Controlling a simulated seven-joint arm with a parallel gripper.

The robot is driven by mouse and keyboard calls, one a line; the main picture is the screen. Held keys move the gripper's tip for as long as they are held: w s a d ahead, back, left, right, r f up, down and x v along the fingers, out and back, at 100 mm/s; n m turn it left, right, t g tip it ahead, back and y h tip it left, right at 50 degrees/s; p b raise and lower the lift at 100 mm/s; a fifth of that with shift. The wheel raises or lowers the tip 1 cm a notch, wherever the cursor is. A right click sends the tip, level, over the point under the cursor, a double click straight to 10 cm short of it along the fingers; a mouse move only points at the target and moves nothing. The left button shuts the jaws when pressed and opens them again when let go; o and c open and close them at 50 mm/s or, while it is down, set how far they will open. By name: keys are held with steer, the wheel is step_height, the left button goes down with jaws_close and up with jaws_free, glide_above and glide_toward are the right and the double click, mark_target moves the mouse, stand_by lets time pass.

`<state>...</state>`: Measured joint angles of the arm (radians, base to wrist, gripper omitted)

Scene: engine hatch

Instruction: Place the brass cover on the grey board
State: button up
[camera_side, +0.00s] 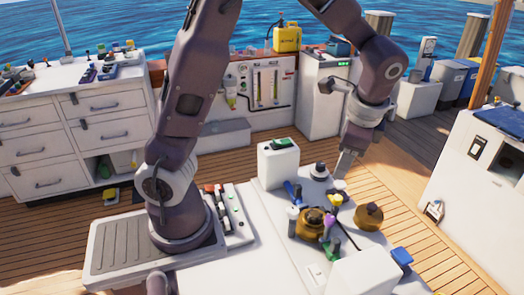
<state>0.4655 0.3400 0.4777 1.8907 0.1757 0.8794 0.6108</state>
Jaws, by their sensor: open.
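A round brass piece with a small knob on top (369,216) sits on the right part of the white worktop; it looks like the brass cover. A second brass piece with a dark top (312,222) stands to its left among coloured handles. I cannot clearly make out a separate grey board on the worktop. My gripper (344,168) is open and points down above the back right of the worktop. It is behind and above the knobbed brass piece, apart from it. The gap between its fingers is too small to see well, and I see nothing held.
A white block with a green item on top (278,165) stands behind the coloured handles. A black-and-white knob (318,170) is left of my gripper. A white box (362,272) and a blue-topped item (401,257) are at the front.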

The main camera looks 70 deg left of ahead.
steer(key=s+d+r+n+t+h, duration=0.1)
steer(key=s+r+n, duration=0.3)
steer(key=s, duration=0.6)
steer(key=s+d+r+n+t+h, duration=0.2)
steer(key=s+r+n+t, duration=0.1)
steer(key=s, duration=0.7)
steer(key=shift+s+d+r+n+t, duration=0.4)
steer(key=shift+r+n, duration=0.3)
steer(key=shift+r, duration=0.2)
steer(key=shift+w+a, duration=0.1)
